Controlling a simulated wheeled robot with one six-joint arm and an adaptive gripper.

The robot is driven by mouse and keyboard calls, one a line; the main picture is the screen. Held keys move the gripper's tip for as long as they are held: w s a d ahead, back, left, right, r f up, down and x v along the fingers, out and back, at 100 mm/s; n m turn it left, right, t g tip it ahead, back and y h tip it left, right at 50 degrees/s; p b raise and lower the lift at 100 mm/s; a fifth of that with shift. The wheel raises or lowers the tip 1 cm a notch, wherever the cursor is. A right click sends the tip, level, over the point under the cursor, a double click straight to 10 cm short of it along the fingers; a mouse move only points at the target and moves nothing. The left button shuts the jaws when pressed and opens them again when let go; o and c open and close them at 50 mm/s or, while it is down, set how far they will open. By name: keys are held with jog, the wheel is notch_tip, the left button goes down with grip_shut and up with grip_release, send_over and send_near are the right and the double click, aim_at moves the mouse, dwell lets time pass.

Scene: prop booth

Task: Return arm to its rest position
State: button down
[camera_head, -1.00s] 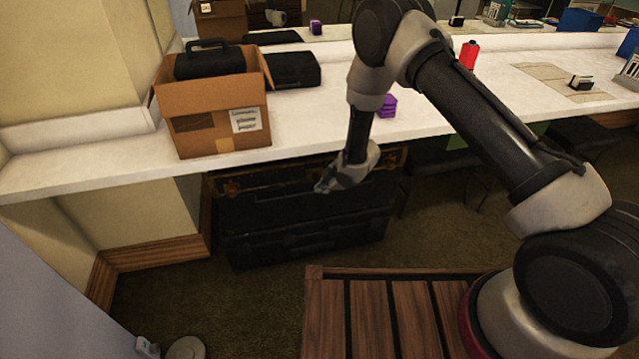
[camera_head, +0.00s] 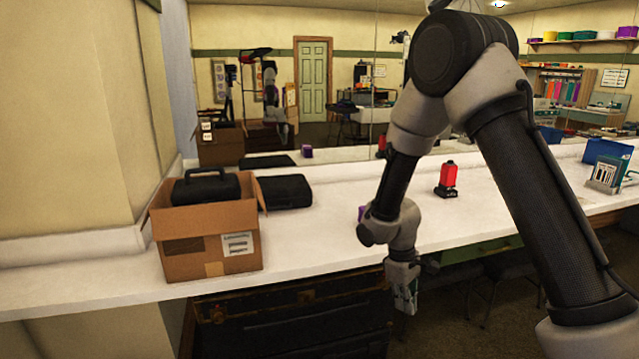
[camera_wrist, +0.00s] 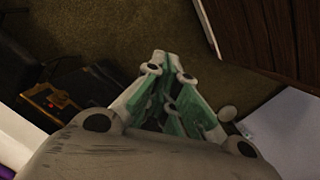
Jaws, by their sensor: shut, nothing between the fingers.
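My gripper (camera_head: 405,298) hangs at the lower middle of the head view, pointing down in front of the counter's front edge. Its fingers are shut with nothing seen between them. In the wrist view my gripper (camera_wrist: 172,100) shows pale, green-lined fingers over the carpet. My arm is bent, with its elbow high at the top of the head view.
The white counter (camera_head: 330,238) holds an open cardboard box (camera_head: 190,262) with a black case (camera_head: 206,187), and a red-topped object (camera_head: 448,178). Dark trunks (camera_head: 290,325) stand below. A mirror (camera_head: 340,60) backs the counter. The wrist view shows slatted wood (camera_wrist: 265,35).

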jog(key=s+d+r+m+t, duration=0.2)
jog(key=s+d+r+m, duration=0.1)
jog(key=s+r, duration=0.4)
jog(key=s+d+r+m+t+y, duration=0.1)
jog(key=s+d+r+m, duration=0.2)
jog(key=r, duration=1.1)
jog(key=s+d+r+m+t, duration=0.2)
jog(key=s+d+r+m, duration=0.1)
jog(key=s+d+r, duration=0.5)
jog(key=s+r, duration=0.3)
jog(key=s, duration=0.1)
jog(key=shift+d+t+y, duration=0.25)
jog(key=shift+t+y, duration=0.05)
jog(key=shift+y, duration=0.1)
